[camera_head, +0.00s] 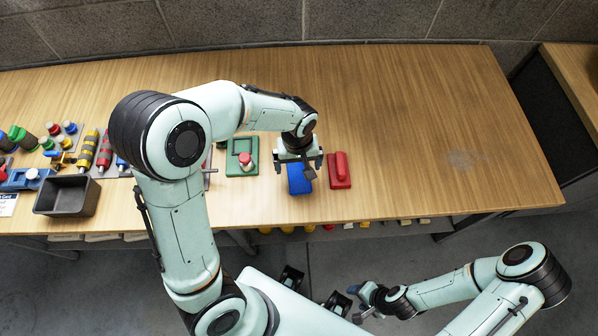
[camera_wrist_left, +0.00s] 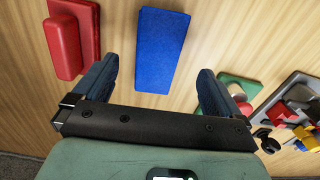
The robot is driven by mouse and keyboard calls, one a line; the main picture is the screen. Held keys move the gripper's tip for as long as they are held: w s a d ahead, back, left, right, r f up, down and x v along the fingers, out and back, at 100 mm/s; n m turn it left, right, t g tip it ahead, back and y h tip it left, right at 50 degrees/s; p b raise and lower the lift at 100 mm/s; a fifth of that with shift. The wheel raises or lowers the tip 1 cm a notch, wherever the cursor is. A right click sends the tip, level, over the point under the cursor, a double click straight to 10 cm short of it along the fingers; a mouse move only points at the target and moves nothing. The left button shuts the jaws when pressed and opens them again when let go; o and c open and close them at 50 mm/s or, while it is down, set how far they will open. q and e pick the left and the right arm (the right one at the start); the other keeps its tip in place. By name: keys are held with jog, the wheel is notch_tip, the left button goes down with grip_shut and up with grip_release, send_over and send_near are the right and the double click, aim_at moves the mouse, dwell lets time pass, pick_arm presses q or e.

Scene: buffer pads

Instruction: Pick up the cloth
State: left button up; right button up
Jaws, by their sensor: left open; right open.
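A blue rectangular pad (camera_head: 299,182), cloth-like in its matte surface, lies flat on the wooden table near the front edge. It also shows in the left wrist view (camera_wrist_left: 161,50), upper middle, with its lower end between the lines of the two fingers. My left gripper (camera_head: 299,165) is open and empty above the pad, pointing down; the wrist view shows its spread fingers (camera_wrist_left: 157,78) on either side. In the head view the gripper hides the pad's far end. My right gripper (camera_head: 359,303) is open and empty, low in front of the table.
A red block on a red base (camera_head: 340,171) lies close right of the pad. A green plate with a red knob (camera_head: 242,156) lies to its left. A dark bin (camera_head: 68,195) and several coloured parts stand further left. The table's right side is clear, with a faint pale patch.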

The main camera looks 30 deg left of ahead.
aim_at(299, 171)
pick_arm(q)
jog(key=f, duration=0.2)
jog(key=w+f, duration=0.1)
jog(key=f, duration=0.2)
jog(key=shift+a+f, duration=0.15)
jog(key=c, duration=1.1)
